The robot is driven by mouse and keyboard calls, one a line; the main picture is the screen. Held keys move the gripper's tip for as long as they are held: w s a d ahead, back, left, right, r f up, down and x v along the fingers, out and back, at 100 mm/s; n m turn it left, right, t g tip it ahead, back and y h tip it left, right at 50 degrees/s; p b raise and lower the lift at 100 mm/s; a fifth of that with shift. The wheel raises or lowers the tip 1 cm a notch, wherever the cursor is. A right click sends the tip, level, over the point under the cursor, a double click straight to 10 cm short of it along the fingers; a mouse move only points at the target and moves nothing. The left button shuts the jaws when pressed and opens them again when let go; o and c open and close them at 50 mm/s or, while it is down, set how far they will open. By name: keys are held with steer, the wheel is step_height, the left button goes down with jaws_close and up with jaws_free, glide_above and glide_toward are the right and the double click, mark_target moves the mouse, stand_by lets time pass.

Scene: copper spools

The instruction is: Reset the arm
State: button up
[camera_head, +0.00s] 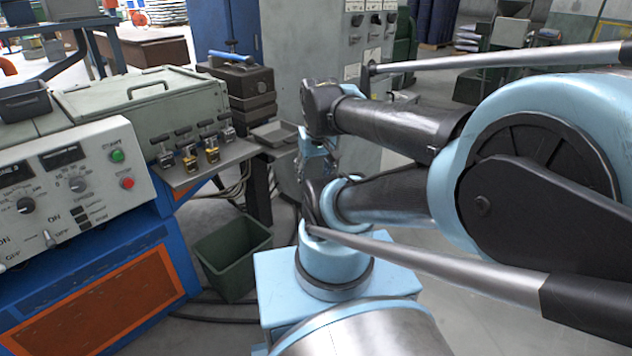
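My arm is light blue and black and folded back on itself. Its large elbow joint fills the right side of the view. The upper link runs left from the elbow to a black wrist joint, with a light blue part hanging below it. My gripper (316,165) seems to be at the lower end of that part, close to the arm's lower joint. Its fingers cannot be made out, so I cannot tell whether it is open or shut or holds anything.
A control panel (75,185) on a blue and orange bench stands at the left. Several small clamp-like devices (190,155) sit on a grey shelf (205,172). A dark green bin (233,262) stands on the floor below. A grey cabinet (290,60) is behind my arm.

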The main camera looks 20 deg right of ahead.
steer(key=shift+s+d+f, duration=0.2)
steer(key=shift+s+f, duration=0.5)
steer(key=shift+s, duration=0.05)
